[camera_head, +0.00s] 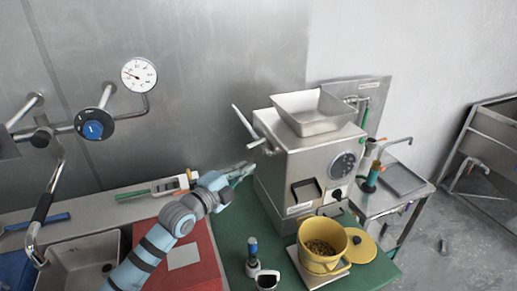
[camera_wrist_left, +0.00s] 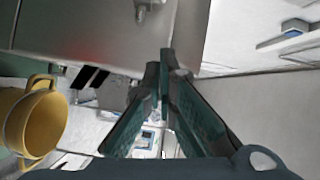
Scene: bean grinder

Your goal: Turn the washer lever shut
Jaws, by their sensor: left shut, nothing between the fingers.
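My left gripper (camera_head: 242,171) is shut and empty, just left of the steel grinder (camera_head: 318,170). Its closed fingertips also show in the left wrist view (camera_wrist_left: 166,58), below a steel face of the grinder (camera_wrist_left: 100,30). A thin metal lever (camera_head: 243,121) sticks up and left from the grinder's left side, above my gripper and apart from it. A lever with a red handle (camera_head: 396,141) stands on the side table at the right, far from my gripper. I cannot tell for sure which lever is the washer's. My right gripper is out of view.
A yellow bucket of beans (camera_head: 322,246) stands on a scale in front of the grinder. A brush-like tool (camera_head: 252,255) and a cup (camera_head: 267,279) are on the green mat (camera_head: 232,240). A red mat (camera_head: 203,248), sink (camera_head: 85,258) and wall pipes (camera_head: 50,195) are at the left.

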